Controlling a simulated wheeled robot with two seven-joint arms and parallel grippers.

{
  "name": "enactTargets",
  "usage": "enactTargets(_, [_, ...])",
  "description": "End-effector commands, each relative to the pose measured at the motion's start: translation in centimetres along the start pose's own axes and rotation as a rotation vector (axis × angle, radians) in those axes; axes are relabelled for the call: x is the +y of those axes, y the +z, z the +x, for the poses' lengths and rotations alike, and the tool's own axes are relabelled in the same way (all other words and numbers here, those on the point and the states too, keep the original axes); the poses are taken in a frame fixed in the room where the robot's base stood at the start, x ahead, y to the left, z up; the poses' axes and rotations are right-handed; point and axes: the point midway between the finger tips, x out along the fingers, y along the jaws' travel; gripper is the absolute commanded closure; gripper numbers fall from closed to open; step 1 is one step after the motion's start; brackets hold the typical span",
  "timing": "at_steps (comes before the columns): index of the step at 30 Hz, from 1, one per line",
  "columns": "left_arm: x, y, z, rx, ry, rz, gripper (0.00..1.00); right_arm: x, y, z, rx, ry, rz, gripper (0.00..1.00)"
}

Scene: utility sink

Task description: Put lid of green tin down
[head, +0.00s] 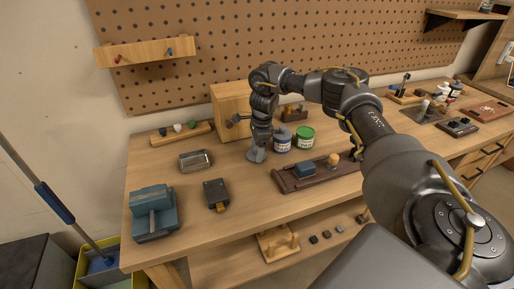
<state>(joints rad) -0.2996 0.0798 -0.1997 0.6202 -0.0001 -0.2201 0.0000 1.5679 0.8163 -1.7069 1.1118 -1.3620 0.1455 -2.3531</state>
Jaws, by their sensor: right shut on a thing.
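The green tin (305,138) stands upright on the workbench, with a white label and a green top. My right gripper (257,147) points down over the bench to its left, with a second, blue-grey tin (282,141) between them. The gripper is shut on a small grey disc, the lid (256,156), held on edge close to the bench top. I cannot tell whether the lid touches the wood. The fingers hide part of it. My left gripper is not in view.
A dark tray (284,180) with a blue block and a wooden knob lies in front of the tins. A wooden box (228,113) stands behind the gripper. A metal tin (194,160) and a dark block (215,194) lie left. Bare wood (232,165) lies between them.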

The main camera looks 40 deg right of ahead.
Motion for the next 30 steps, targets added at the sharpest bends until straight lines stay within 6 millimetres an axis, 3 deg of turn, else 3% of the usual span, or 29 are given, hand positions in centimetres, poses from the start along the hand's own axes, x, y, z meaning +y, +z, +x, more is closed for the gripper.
enactTargets(12, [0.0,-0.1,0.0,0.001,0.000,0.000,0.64,0.0,-0.1,0.7,0.000,0.000,0.000,0.56])
enactTargets(13, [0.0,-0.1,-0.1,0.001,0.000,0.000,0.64,0.0,-0.1,0.7,0.000,-0.001,0.000,0.31])
enactTargets(17, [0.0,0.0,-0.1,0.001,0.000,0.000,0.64,0.0,-0.1,0.6,0.000,-0.001,0.000,0.14])
enactTargets(26, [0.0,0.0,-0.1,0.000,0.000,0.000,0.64,0.0,-0.1,0.5,0.000,-0.001,0.000,0.13])
enactTargets(30, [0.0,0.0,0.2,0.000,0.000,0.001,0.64,-0.1,0.0,-0.7,-0.003,-0.004,-0.001,0.13])
